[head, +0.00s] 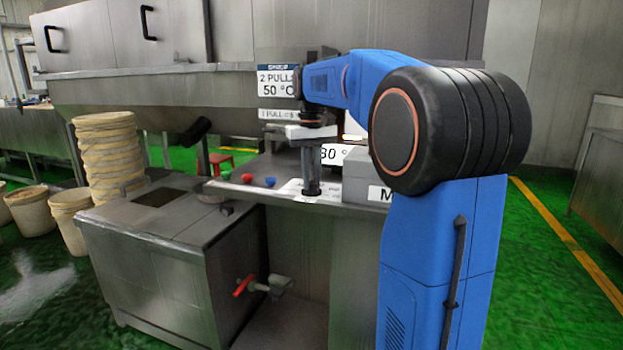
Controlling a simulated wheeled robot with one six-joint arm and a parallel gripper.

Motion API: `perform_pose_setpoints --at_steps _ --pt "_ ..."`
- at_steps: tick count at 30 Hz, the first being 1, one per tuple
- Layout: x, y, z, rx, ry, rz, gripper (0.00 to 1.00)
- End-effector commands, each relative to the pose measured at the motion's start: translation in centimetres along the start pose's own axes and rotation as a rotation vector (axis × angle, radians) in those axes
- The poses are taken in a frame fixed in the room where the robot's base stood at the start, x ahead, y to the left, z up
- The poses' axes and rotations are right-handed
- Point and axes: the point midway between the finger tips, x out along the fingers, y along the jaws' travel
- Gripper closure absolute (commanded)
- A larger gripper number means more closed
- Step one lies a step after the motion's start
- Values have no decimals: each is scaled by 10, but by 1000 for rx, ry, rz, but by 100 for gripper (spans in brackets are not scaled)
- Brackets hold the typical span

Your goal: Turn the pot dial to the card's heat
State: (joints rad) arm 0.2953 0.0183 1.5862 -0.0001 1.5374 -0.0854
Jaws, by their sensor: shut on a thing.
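A card (278,82) stands at the back of the bench and reads "2 PULLS 50 °C". A partly covered line below it begins "1 PULL". My gripper (312,179) points down from the end of my blue arm, below a pale wrist part. It is shut on a small dark knob (312,191), which I take for the dial, over a white marked plate (292,189) near the bench's front edge. The fingers are small and dark, and the knob's pointer and the plate's marks are too small to read.
A label (332,154) ending in "0 °" and a grey box (362,178) marked "M" stand right of the gripper. Small red (247,178) and blue (270,182) pieces lie to the left. A red-handled tap (244,286) juts out below. Stacked baskets (105,150) stand at left.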

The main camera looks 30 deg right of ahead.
Motion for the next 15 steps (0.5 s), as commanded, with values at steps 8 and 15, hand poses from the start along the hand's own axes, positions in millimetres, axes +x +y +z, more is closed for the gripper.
perform_pose_setpoints --at_steps 8,15 --pt "0 0 0 261 1 0 100" --pt "-1 0 0 461 2 0 100"
